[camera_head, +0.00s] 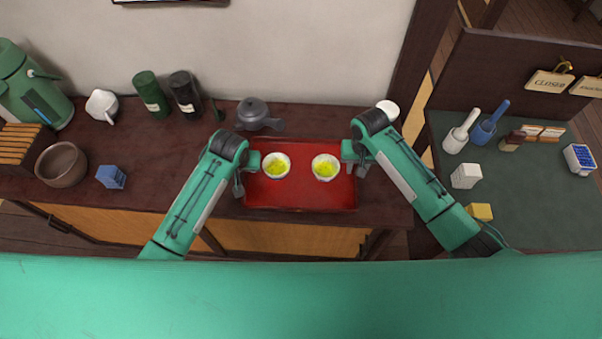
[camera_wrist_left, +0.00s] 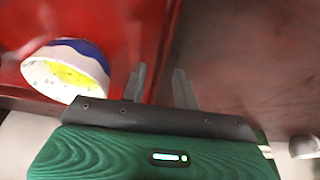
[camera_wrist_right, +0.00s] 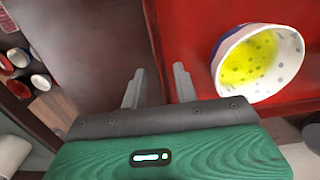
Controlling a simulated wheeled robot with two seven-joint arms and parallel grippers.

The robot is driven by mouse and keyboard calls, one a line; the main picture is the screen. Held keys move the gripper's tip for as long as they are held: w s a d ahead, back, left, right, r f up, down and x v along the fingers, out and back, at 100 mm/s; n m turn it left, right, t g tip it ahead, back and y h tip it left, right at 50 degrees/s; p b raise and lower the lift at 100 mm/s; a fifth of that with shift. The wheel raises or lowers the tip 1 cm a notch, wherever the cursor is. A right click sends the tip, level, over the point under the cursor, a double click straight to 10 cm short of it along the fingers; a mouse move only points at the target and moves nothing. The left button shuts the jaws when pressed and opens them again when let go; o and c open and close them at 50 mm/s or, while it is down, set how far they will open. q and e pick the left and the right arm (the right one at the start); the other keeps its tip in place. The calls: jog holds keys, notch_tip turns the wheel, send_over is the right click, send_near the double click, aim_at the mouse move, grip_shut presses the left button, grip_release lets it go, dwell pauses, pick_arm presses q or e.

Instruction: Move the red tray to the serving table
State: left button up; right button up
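The red tray (camera_head: 300,200) lies on the dark wooden counter and holds two white bowls with yellow-green contents: a left bowl (camera_head: 276,166) and a right bowl (camera_head: 326,168). My left gripper (camera_head: 248,174) is at the tray's left edge. In the left wrist view its two fingers (camera_wrist_left: 160,88) stand apart, with the tray rim between them. My right gripper (camera_head: 356,165) is at the right edge. In the right wrist view its fingers (camera_wrist_right: 160,86) also stand apart on either side of the rim. Contact with the rim cannot be made out. The dark green table (camera_head: 540,210) stands at the right.
A grey teapot (camera_head: 254,113) stands behind the tray, and a white cup (camera_head: 388,109) is behind my right arm. A brown bowl (camera_head: 61,165) and blue block (camera_head: 111,176) are at left. The green table carries a white block (camera_head: 466,176), yellow block (camera_head: 480,212) and other items; its front middle is clear.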

pick_arm(q)
grip_shut()
pick_arm(e)
grip_shut()
pick_arm(q)
jog(key=shift+r, duration=0.15)
pick_arm(e)
jog(key=shift+r, duration=0.1)
